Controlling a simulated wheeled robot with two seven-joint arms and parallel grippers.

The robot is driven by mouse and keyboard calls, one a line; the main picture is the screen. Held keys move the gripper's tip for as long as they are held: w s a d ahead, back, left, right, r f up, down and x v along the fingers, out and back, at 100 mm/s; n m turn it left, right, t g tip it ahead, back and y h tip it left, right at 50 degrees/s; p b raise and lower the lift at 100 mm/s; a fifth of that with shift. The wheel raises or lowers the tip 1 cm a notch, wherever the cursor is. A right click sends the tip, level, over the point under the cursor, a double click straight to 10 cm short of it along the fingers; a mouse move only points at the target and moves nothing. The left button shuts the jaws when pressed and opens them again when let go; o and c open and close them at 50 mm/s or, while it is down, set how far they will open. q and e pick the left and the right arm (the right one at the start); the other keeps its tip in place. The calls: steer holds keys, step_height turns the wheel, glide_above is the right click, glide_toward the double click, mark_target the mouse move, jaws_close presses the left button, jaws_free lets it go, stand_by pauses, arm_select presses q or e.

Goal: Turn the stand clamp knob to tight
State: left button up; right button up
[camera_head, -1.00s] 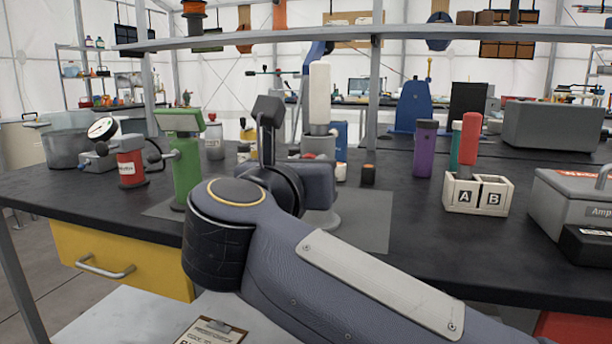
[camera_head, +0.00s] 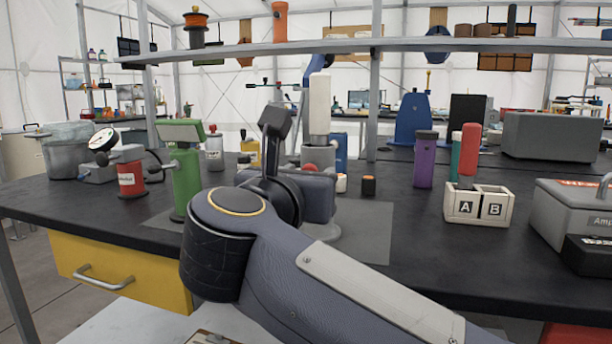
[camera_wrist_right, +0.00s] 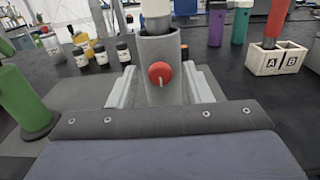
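The stand clamp is a grey upright sleeve (camera_wrist_right: 160,47) holding a white cylinder (camera_head: 319,103). Its round red knob (camera_wrist_right: 160,73) faces the right wrist camera, with a small pale mark at its lower edge. In the head view the knob (camera_head: 309,168) shows just above my right wrist. My right gripper (camera_wrist_right: 162,88) is open, with one light grey finger on each side of the sleeve and knob. The knob sits between the fingers with gaps on both sides; contact is not visible. My left gripper is not in view.
A green stand (camera_head: 186,175) and a red canister with a gauge (camera_head: 130,178) are at left. A small dark jar (camera_head: 369,186), a purple bottle (camera_head: 425,160) and a white A/B block (camera_head: 478,205) are at right. A shelf (camera_head: 440,45) crosses above the bench.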

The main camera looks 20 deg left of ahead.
steer(key=s+p, duration=0.1)
steer(key=s, duration=0.6)
steer(key=shift+s+a, duration=0.15)
steer(key=shift+s, duration=0.25)
